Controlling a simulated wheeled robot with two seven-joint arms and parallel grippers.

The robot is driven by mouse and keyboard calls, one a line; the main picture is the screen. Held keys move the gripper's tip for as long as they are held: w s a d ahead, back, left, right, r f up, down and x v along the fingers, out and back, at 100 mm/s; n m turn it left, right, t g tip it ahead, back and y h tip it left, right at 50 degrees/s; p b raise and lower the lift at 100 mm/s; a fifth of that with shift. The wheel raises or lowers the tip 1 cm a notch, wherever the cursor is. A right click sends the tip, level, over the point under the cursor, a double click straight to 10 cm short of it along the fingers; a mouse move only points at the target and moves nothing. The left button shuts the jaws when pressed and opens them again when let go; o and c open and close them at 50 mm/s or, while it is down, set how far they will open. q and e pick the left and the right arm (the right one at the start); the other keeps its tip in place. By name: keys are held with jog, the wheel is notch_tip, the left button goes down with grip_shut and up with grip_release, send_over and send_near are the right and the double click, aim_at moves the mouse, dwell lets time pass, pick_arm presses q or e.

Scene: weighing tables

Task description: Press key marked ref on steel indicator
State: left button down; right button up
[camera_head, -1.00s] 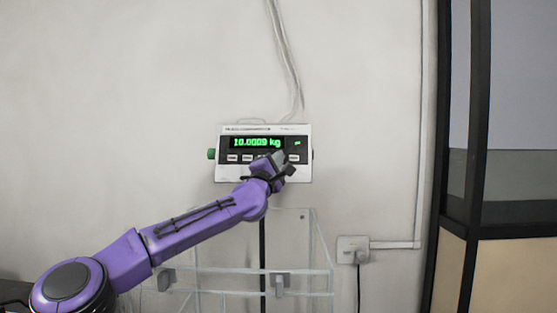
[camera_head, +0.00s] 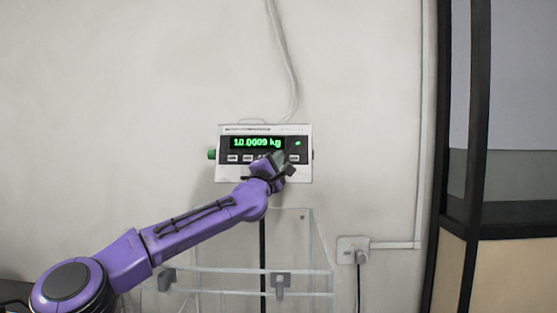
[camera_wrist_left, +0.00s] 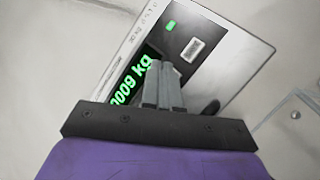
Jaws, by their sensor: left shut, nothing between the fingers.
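The steel indicator (camera_head: 222,170) hangs on the wall, with a black panel and a green display (camera_head: 257,142) reading 10.0009 kg. A row of pale keys runs under the display, their markings too small to read. My left gripper (camera_head: 280,158) is shut and empty, in front of the right part of the key row. It hides some keys, so I cannot tell which one it faces or whether it touches. In the left wrist view the shut fingers (camera_wrist_left: 163,82) overlap the panel beside the display, and one pale key (camera_wrist_left: 191,50) shows clear of them. My right gripper is not in view.
A clear-walled enclosure (camera_head: 310,250) stands below the indicator, under my left arm. A cable (camera_head: 285,55) runs up the wall from the indicator. A wall socket (camera_head: 352,249) with a plug is at the lower right, and a dark-framed partition (camera_head: 455,200) stands farther right.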

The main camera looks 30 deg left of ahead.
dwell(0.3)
pick_arm(q)
jog(key=shift+w+a+f, duration=0.1)
jog(key=shift+w+a, duration=0.1)
jog(key=shift+w, duration=0.2)
jog(key=shift+w+a+f, duration=0.1)
jog(key=shift+w+a, duration=0.1)
jog(key=shift+w, duration=0.05)
dwell(0.7)
jog(key=shift+s+b, duration=0.1)
jog(key=shift+b, duration=0.2)
jog(key=shift+s+d+r, duration=0.2)
jog(key=shift+s+d, duration=0.2)
jog(key=shift+s, duration=0.15)
jog(key=shift+s, duration=0.1)
jog(key=shift+s+d+r+b, duration=0.25)
jog(key=shift+s+d, duration=0.15)
jog(key=shift+s, duration=0.25)
jog(key=shift+s+d+r+b, duration=0.2)
jog(key=shift+s+d, duration=0.25)
jog(key=shift+s, duration=0.2)
jog(key=shift+s+d+r+b, duration=0.25)
jog(key=shift+s+d, duration=0.15)
jog(key=shift+s, duration=0.25)
